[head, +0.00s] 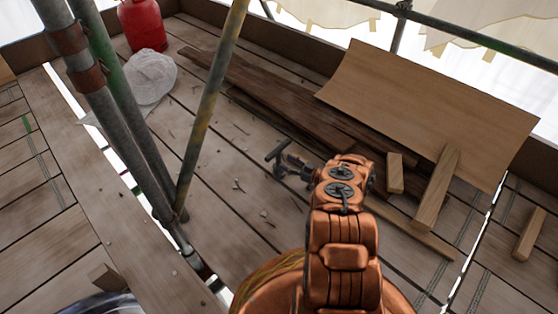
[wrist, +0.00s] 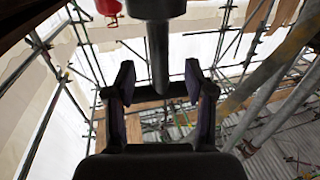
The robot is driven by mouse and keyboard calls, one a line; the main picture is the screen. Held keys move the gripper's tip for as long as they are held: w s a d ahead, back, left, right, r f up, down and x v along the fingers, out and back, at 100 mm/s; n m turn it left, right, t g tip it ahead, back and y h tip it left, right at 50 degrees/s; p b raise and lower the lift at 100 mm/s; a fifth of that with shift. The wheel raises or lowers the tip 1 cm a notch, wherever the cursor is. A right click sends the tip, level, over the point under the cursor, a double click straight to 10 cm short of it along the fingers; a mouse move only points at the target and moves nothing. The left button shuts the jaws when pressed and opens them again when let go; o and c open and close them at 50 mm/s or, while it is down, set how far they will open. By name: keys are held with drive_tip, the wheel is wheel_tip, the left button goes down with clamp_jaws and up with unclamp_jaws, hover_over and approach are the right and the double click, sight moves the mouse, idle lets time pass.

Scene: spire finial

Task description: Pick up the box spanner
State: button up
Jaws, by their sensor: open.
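In the head view, a dark T-shaped piece (head: 274,151), which looks like the box spanner, shows just beyond the end of my copper arm. My gripper (head: 290,168) is small and partly hidden there by the wrist. In the wrist view, my gripper (wrist: 159,88) has its two dark fingers wide apart. A dark grey bar (wrist: 159,55), thicker at the top edge, hangs into the gap between them and looks like the same spanner. Clear space shows on both sides of it. I cannot tell how deep it sits between the fingers.
Scaffold tubes (head: 205,105) rise left of my arm. Dark planks (head: 270,95), a leaning board (head: 425,110) and timber offcuts (head: 437,187) lie beyond and to the right. A white sack (head: 150,77) and red cylinder (head: 143,24) stand at the back left. Bare decking lies between.

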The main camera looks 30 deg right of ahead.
sight(278, 158)
drive_tip(key=x, duration=0.5)
clamp_jaws()
idle(0.4)
drive_tip(key=shift+r, duration=0.1)
